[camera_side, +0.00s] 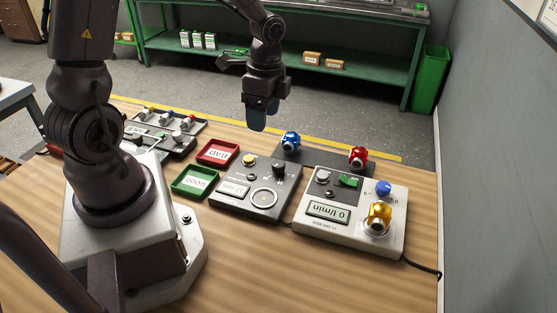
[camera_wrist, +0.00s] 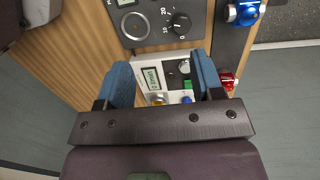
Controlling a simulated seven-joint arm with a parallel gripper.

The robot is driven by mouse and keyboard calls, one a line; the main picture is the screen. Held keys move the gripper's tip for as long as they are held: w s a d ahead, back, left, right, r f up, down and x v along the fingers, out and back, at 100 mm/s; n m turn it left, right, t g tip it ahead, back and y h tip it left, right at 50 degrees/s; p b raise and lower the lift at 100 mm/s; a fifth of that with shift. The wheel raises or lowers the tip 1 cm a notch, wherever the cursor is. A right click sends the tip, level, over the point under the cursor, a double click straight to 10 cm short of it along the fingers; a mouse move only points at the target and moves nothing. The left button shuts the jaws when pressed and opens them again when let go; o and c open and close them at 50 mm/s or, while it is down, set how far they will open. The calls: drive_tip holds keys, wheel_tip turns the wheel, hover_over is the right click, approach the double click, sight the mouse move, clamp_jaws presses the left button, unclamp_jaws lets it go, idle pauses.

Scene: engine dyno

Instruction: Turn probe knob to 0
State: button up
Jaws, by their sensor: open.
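A black knob (camera_wrist: 181,23) with a printed scale of 0, 10 and 20 sits on a dark grey box. It also shows in the side view (camera_side: 279,169), at the box's upper right. No label naming it as the probe knob is readable, and where its pointer stands is unclear. The grey box (camera_side: 229,205) also has a yellow button, a small display and a round ring. My gripper (camera_side: 259,117) is open and empty, with blue fingers pointing down, above and behind the boxes. In the wrist view the fingers (camera_wrist: 163,66) are apart, with the knob beyond their tips.
A white box (camera_side: 318,229) reading "0 l/min" stands to the right, with a blue knob (camera_side: 383,188) and a gold fitting (camera_side: 379,217). Blue (camera_side: 291,141) and red (camera_side: 357,156) fittings stand behind. Red (camera_side: 217,152) and green (camera_side: 195,182) trays lie left.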

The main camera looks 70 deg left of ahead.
sight(278, 163)
drive_tip(key=w+f+m, duration=0.1)
drive_tip(key=f+m, duration=0.1)
drive_tip(key=f, duration=0.2)
drive_tip(key=w+f+m, duration=0.1)
drive_tip(key=f+m, duration=0.2)
drive_tip(key=f, duration=0.2)
drive_tip(key=w+f+m, duration=0.1)
drive_tip(key=f+m, duration=0.1)
drive_tip(key=f, duration=0.3)
drive_tip(key=shift+w+a+f+m+t, duration=0.1)
drive_tip(key=shift+w+f+m+t, duration=0.1)
drive_tip(key=shift+m+t, duration=0.2)
drive_tip(key=c, duration=0.9)
